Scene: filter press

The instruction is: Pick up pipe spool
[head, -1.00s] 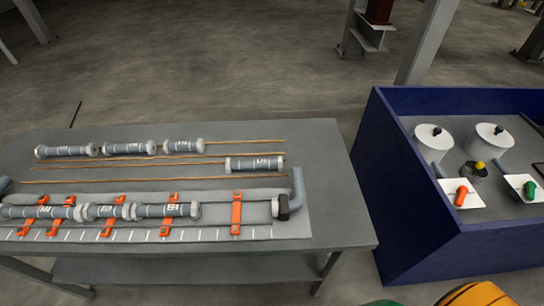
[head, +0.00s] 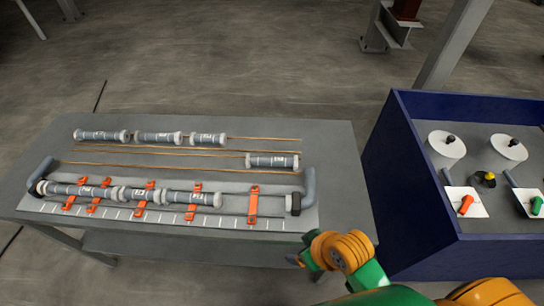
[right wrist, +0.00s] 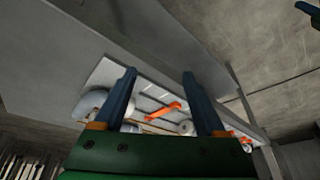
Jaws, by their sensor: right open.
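Several grey pipe spools with pale flanged ends lie on the table. A row of three, one of them a spool (head: 158,138), lies at the back. A single spool (head: 272,160) lies apart at the middle right. More spools, one of them (head: 140,195), sit end to end in the front fixture with orange clamps (head: 253,204). My right gripper (head: 296,260) is at the table's front right edge, apart from every spool. In the right wrist view its two blue fingers (right wrist: 159,75) are spread and empty, with the fixture beyond. My left gripper is not in view.
The grey table (head: 335,150) has bent pipe ends (head: 309,187) at the fixture's right and left. Thin copper-coloured rods (head: 150,167) lie between the rows. A blue-walled bin (head: 400,180) with white cylinders and valve handles stands close on the right.

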